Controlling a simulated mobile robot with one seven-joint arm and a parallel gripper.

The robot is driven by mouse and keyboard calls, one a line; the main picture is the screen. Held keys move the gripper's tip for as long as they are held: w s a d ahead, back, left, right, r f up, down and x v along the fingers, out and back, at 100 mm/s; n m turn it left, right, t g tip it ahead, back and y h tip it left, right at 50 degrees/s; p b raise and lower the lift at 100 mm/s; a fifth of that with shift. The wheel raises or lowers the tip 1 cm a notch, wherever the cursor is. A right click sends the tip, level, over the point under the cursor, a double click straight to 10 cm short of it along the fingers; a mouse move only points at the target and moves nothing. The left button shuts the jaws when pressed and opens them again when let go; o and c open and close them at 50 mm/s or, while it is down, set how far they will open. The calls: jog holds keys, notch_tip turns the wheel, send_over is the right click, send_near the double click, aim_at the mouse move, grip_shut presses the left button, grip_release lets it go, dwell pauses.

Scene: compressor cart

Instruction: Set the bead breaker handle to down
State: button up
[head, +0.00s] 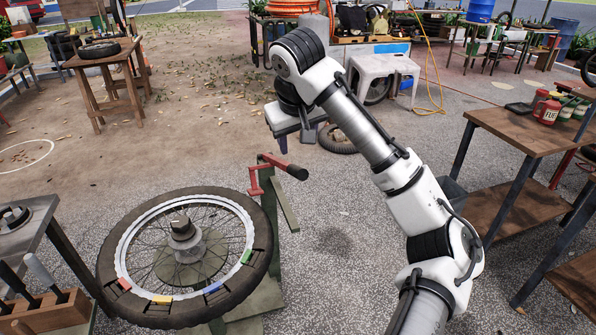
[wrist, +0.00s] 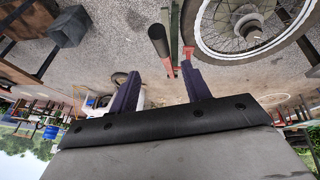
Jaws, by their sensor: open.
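The bead breaker handle (head: 280,164) is a red lever with a black grip, at the top of a green post beside the wheel. In the head view it sticks out to the right, its grip end slightly lower. In the upside-down wrist view its black grip (wrist: 158,40) lies between the lines of my fingers, apart from them. My gripper (head: 283,140) is beyond and above the handle in the head view. In the wrist view my gripper (wrist: 160,86) shows two dark fingers spread wide with nothing between them.
A spoked wheel with a black tyre (head: 112,262) and coloured rim marks lies on the stand left of the handle. A wooden shelf bench (head: 520,130) stands at the right. A metal table (head: 35,215) with tools is at the left. The ground right of the post is clear.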

aim_at(297, 167)
jog(key=p+x, duration=0.1)
jog(key=x, duration=1.2)
jog(key=shift+w+a+f, duration=0.1)
jog(key=shift+w+f, duration=0.05)
jog(key=shift+w, duration=0.05)
grip_shut()
